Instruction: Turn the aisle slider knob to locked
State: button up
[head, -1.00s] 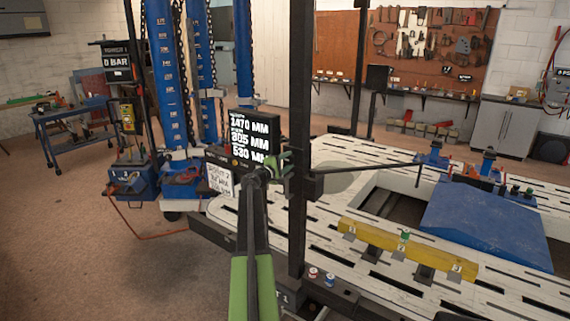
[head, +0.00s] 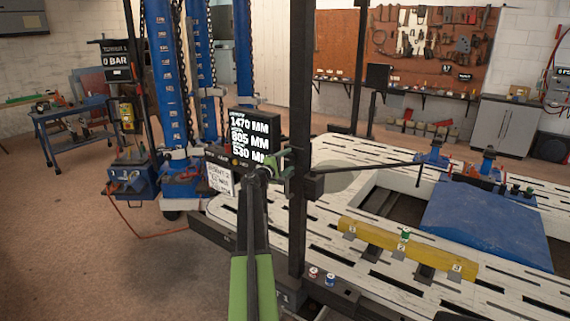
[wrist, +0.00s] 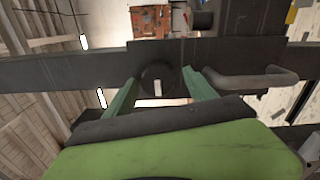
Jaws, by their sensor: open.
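The slider knob (wrist: 157,77) is a dark round knob with a pale mark, set on a dark horizontal bar in the wrist view. My gripper's green fingers (wrist: 160,92) are open, one on each side of the knob's lower part; I cannot tell whether they touch it. In the head view my gripper (head: 278,167) is beside the dark upright post (head: 302,130), and I cannot make out the knob there. The knob's setting cannot be read.
A black display (head: 254,135) with white figures in millimetres stands just behind my gripper. A dark thin arm (head: 370,167) reaches right from the post. The slotted white bench (head: 330,240) bears a yellow beam (head: 400,247). Open floor (head: 100,270) lies to the left.

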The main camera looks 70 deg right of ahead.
jog(key=v, duration=1.7)
jog(key=shift+a, duration=0.25)
